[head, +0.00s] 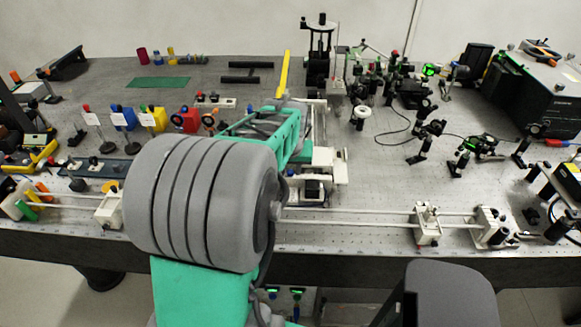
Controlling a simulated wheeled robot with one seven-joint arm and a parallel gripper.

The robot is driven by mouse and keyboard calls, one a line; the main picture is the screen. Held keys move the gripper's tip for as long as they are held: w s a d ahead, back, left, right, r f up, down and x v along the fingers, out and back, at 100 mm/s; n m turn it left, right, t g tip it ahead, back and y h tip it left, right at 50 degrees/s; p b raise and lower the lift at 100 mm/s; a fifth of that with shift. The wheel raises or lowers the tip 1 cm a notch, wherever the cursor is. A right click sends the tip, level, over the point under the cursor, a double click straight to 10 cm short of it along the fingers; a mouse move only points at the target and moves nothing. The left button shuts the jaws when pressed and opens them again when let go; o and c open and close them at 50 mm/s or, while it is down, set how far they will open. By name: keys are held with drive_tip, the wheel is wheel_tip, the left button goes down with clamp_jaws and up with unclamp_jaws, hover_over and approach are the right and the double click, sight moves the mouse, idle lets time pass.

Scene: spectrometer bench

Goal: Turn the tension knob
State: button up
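I cannot pick out the tension knob with certainty; small fittings are too small to tell apart, and my arm hides part of the bench. A white carriage (325,168) with a dark block sits by the long rail, just right of my arm. My gripper (288,108) appears to be at the far end of my green and grey arm, over the middle of the bench. Its fingers are not clear, so I cannot see whether it is open or holds anything.
Pale rails (350,217) run along the bench's front edge, with a white clamp (428,225) and an end block (492,228) at right. Optical mounts crowd the right side. A black box (540,95) stands back right. A green mat (158,83) lies back left.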

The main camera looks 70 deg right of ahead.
drive_tip(key=shift+d+f, duration=0.15)
drive_tip(key=shift+f, duration=0.15)
drive_tip(key=shift+c, duration=0.2)
clamp_jaws()
